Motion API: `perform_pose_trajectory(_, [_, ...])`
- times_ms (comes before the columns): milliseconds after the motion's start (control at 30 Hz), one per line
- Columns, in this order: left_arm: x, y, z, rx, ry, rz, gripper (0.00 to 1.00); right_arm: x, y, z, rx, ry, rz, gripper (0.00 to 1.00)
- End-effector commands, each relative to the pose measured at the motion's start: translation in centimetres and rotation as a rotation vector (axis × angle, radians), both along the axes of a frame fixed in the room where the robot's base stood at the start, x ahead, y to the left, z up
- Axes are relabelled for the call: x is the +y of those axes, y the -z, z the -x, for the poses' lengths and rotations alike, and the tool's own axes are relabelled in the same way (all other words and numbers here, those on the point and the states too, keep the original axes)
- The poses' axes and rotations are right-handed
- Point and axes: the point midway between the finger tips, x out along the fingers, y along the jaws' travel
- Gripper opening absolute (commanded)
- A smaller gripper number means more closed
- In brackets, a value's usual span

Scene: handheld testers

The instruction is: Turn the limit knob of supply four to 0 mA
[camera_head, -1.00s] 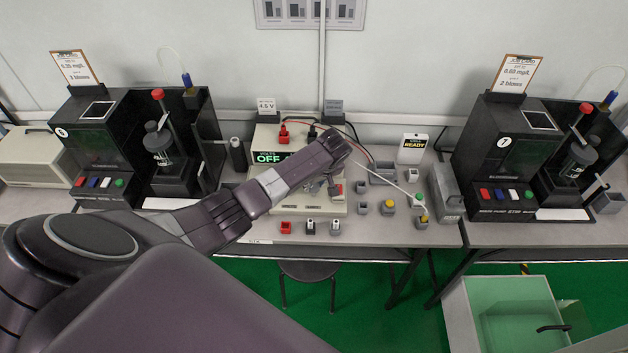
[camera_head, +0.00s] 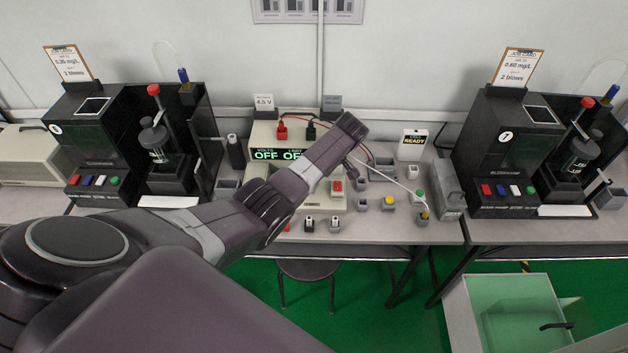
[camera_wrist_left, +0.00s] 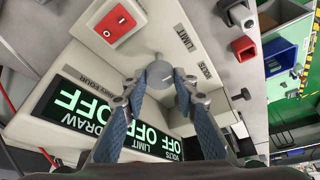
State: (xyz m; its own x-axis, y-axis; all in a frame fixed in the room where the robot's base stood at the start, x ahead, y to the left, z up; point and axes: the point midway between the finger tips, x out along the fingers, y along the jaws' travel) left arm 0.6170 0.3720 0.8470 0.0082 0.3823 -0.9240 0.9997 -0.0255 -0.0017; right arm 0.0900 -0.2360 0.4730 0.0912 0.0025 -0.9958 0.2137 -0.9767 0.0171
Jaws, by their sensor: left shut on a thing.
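Supply four is the pale bench unit (camera_head: 265,130) on the middle table, partly hidden behind my left arm. Its green display (camera_head: 276,154) reads OFF in the parts I can see. In the left wrist view the display (camera_wrist_left: 115,120) appears upside down, with OFF under DRAW, LIMIT and VOLTS. The round grey limit knob (camera_wrist_left: 160,73) sits near the LIMIT label, between the red switch (camera_wrist_left: 115,25) and the VOLTS label. My left gripper (camera_wrist_left: 158,80) is shut on this knob, one fingertip at each side. The knob's pointer setting is not readable. My right gripper is not in view.
Black testers stand left (camera_head: 95,150) and right (camera_head: 505,150) of the supply. Several small sockets and buttons, including a yellow one (camera_head: 389,202), lie right of it. Red and black leads run from its top.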

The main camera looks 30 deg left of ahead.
Motion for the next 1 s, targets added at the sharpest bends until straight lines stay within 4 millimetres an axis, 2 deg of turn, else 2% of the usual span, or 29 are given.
perform_pose_trajectory(333, [0.1,-0.1,-0.1,-0.002,-0.006,-0.001,0.03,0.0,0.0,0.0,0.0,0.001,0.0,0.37])
perform_pose_trajectory(367, [0.1,-0.1,-0.1,-0.002,-0.005,-0.001,0.28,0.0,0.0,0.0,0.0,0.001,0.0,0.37])
perform_pose_trajectory(500, [0.1,-0.1,-0.1,-0.002,-0.005,-0.001,0.43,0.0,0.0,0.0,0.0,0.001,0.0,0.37])
perform_pose_trajectory(833, [0.0,-0.2,-0.1,-0.002,-0.002,0.0,0.44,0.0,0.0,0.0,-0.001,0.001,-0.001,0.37])
perform_pose_trajectory(1000, [-0.7,-1.7,-0.1,-0.005,-0.001,0.0,0.44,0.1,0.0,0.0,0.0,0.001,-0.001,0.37])
